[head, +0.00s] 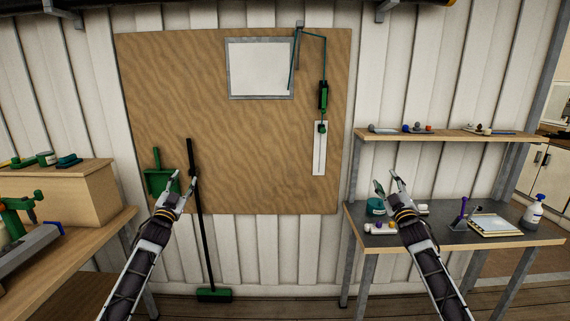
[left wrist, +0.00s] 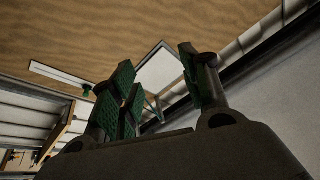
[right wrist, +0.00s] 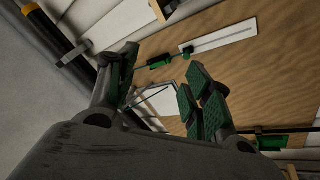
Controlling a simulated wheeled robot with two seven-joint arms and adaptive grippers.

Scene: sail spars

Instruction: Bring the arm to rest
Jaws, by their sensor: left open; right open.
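My left gripper (head: 183,184) is raised in front of the lower left part of the wooden board, open and empty. In the left wrist view its green-padded fingers (left wrist: 158,85) stand apart with nothing between them. My right gripper (head: 386,182) is raised in front of the right shelf unit, open and empty. In the right wrist view its fingers (right wrist: 160,90) are apart with nothing between them. Both arms reach forward and up from the bottom of the head view.
The wooden board (head: 200,120) carries a framed white panel (head: 260,68) and a green handle on a cord (head: 323,95). A broom (head: 202,230) and green dustpan (head: 160,181) are near my left gripper. A bench (head: 80,225) stands left; a dark table (head: 450,235) and shelf (head: 450,136) hold small items right.

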